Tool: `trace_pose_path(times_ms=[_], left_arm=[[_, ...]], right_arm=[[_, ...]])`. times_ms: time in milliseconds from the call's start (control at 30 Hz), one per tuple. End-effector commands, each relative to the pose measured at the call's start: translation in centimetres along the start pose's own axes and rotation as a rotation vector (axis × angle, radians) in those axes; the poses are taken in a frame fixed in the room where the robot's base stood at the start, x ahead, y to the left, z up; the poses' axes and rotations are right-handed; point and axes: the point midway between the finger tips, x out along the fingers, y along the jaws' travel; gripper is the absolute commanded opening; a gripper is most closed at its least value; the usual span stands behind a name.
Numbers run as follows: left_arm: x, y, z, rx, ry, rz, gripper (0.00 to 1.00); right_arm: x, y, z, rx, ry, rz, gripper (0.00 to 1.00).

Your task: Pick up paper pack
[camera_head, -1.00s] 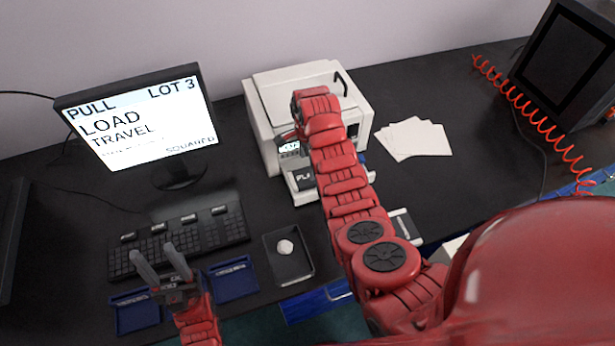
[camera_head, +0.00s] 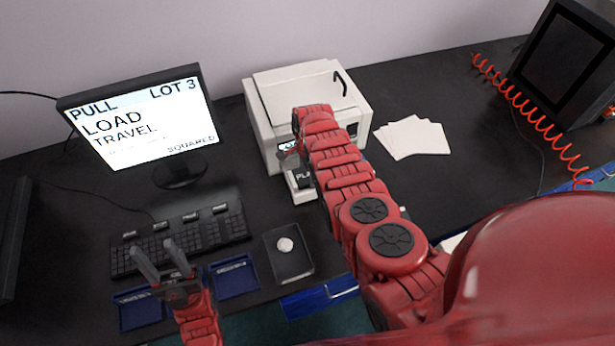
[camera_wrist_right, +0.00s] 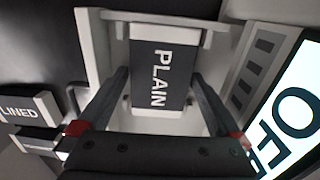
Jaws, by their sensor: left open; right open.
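The paper pack marked PLAIN (camera_wrist_right: 161,65) has white ends and a dark band. In the right wrist view it lies in a light-coloured holder (camera_wrist_right: 92,50). My right gripper (camera_wrist_right: 160,78) is open, with one finger on either side of the pack; I cannot tell whether they touch it. In the head view the right gripper (camera_head: 288,157) is at the front of the white machine (camera_head: 267,112), and my right arm hides most of the pack. My left gripper (camera_head: 157,248) is open and empty above the keyboard's front edge.
A pack marked LINED (camera_wrist_right: 22,112) lies beside the holder. A lit display (camera_wrist_right: 290,110) is close on the other side. A monitor (camera_head: 140,120), keyboard (camera_head: 215,228), blue trays (camera_head: 236,277) and dark tray (camera_head: 292,266) occupy the left. White sheets (camera_head: 412,138) lie right of the machine.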

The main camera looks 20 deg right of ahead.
Motion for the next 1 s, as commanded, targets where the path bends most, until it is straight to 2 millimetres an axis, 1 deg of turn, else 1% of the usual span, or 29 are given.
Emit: trace_pose_path(times_ms=[267,367,500,667,700,1000], left_arm=[[-0.03,0.0,0.0,0.0,0.0,0.0,0.5],[-0.03,0.0,0.01,0.0,0.0,0.0,0.5],[-0.04,0.0,0.01,0.0,0.0,0.0,0.5],[-0.03,0.0,0.0,0.0,0.0,0.0,0.5],[-0.03,0.0,0.0,0.0,0.0,0.0,0.5],[0.05,0.0,-0.02,0.0,0.0,0.0,0.5]], right_arm=[[0.04,-0.1,-0.04,0.0,0.001,-0.003,1.0],[0.03,-0.1,-0.03,0.0,0.001,-0.003,0.84],[0.03,-0.1,-0.02,0.0,0.001,-0.003,0.59],[0.04,-0.09,-0.02,0.0,0.001,-0.003,0.3],[0.04,-0.09,-0.02,0.0,0.001,-0.003,0.23],[-0.08,-0.09,0.0,0.0,0.0,-0.003,0.22]])
